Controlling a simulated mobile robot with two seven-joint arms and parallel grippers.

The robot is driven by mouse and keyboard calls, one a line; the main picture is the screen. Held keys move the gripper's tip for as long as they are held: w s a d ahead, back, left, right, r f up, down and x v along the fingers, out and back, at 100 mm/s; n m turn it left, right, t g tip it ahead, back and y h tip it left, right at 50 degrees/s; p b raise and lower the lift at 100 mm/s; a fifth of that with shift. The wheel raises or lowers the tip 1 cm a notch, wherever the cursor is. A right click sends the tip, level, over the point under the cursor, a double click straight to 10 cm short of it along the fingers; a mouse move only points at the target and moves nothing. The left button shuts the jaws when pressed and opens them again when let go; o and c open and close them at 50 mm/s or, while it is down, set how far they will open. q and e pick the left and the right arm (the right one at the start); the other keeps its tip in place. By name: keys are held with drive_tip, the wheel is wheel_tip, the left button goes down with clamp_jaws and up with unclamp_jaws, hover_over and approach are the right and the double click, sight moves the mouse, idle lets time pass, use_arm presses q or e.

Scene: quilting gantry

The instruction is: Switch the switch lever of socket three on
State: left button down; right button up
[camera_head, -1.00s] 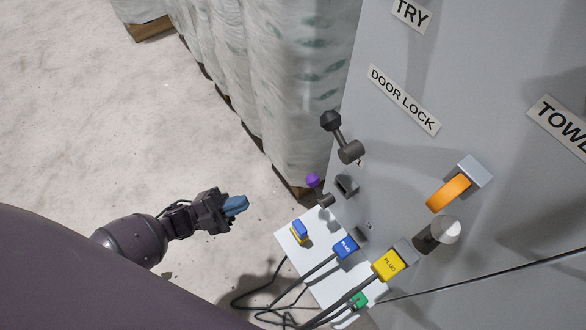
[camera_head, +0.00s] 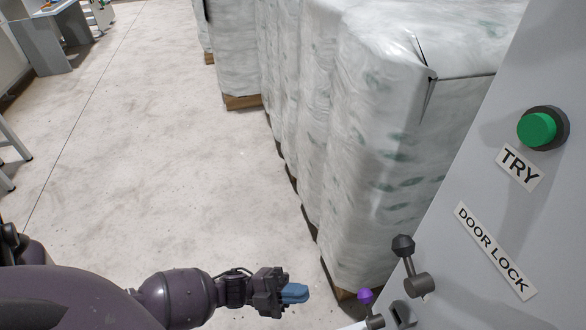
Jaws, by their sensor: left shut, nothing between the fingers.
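My left gripper (camera_head: 294,293) is at the bottom middle of the head view, its blue fingers shut with nothing between them. It is over the floor, left of the grey panel and apart from it. A small lever with a purple knob (camera_head: 366,296) sticks out at the panel's lower left edge, to the right of the gripper. No socket number can be read, and the plug area is below the frame. My right gripper is not in view.
The grey panel (camera_head: 470,285) fills the right side, with a green button (camera_head: 537,129) above the TRY label (camera_head: 520,166) and the DOOR LOCK label (camera_head: 494,249). Tall wrapped pallets (camera_head: 375,140) stand behind it. The concrete floor (camera_head: 150,130) to the left is open.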

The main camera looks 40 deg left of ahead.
use_arm(q)
approach(368, 306)
wheel_tip(368, 306, up, 2)
drive_tip(key=w+d, duration=0.2)
drive_tip(key=w, duration=0.1)
drive_tip(key=shift+b+x, duration=0.3)
drive_tip(key=shift+x, duration=0.6)
drive_tip(key=shift+s+r, duration=0.1)
drive_tip(key=shift+r, duration=0.15)
